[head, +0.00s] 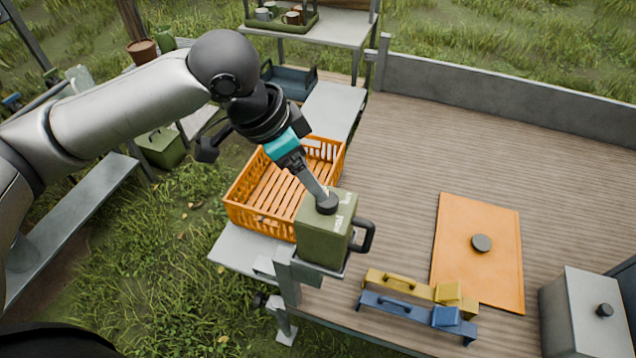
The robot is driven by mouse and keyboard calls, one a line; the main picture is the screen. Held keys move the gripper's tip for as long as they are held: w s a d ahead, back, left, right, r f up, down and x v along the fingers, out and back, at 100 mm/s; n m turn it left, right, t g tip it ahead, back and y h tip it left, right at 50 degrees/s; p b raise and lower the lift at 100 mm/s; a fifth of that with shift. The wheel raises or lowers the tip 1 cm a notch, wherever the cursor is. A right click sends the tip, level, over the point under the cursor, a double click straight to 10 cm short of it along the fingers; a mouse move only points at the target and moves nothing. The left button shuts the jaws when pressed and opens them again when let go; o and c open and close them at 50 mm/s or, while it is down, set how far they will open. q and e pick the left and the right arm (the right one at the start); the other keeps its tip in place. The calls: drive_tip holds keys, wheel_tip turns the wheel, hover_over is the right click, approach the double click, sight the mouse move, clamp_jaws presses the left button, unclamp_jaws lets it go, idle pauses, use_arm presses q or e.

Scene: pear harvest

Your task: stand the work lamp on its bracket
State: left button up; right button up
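The work lamp, seemingly the olive-green box (322,232) with a black top knob and a black side handle, is upright in the head view. My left gripper (324,197) comes down from the upper left, its fingertips closed at the top knob. The lamp is at a grey bracket (288,284) with a post at the platform's near-left edge. The lamp's underside is hidden, so I cannot tell whether it rests on the bracket or hangs just above it. My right gripper is not in view.
An orange crate (236,212) stands directly behind the lamp. On the plank deck are yellow (398,285) and blue (396,306) handled tools, an orange board (478,270) with a knob, and a grey box (588,318) at right.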

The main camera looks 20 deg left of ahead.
use_arm(q)
drive_tip(key=shift+v, duration=2.3)
